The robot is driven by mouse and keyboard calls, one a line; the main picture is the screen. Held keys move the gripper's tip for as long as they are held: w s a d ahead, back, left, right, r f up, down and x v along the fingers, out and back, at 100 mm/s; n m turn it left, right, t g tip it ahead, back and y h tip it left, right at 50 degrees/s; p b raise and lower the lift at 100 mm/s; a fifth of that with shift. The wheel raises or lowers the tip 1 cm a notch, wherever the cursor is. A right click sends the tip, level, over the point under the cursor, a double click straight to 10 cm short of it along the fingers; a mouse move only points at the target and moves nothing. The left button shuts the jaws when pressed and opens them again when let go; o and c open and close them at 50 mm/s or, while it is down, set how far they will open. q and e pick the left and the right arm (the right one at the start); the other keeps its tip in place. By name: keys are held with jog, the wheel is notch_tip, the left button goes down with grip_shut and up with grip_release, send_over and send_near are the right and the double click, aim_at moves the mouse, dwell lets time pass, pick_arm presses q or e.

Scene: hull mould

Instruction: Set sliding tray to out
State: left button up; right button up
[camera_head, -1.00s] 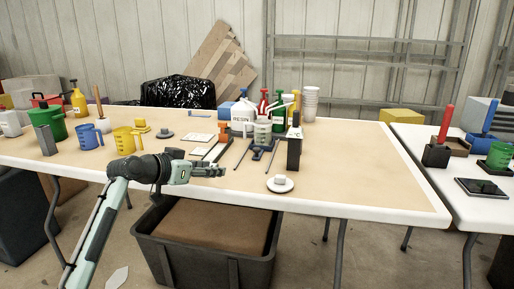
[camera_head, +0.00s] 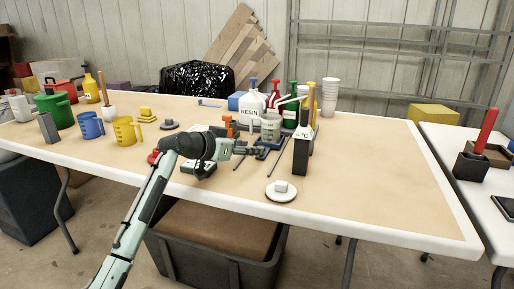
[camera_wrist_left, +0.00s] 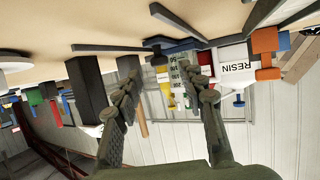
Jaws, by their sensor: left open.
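The sliding tray (camera_head: 271,143) is a low blue piece between two dark rails (camera_head: 277,165) on the table. A clear graduated cup (camera_head: 270,128) stands at it. In the left wrist view, which is upside down, the blue tray (camera_wrist_left: 184,47) and the cup (camera_wrist_left: 178,78) show beyond the fingers. My left gripper (camera_head: 261,151) is open, just in front of the tray, and its fingers partly cover the tray and rails. In the wrist view the open fingers (camera_wrist_left: 160,82) have nothing clearly held between them. Contact with the tray cannot be told. My right gripper is not in view.
A black upright box (camera_head: 302,153) stands close right of the rails. A white resin jug (camera_head: 250,108) and pump bottles stand behind. A white round dish (camera_head: 281,191) lies near the front edge. A yellow jug (camera_head: 125,130) stands left. The table's right part is clear.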

pick_arm(q)
jog(key=shift+x, duration=1.9)
grip_shut()
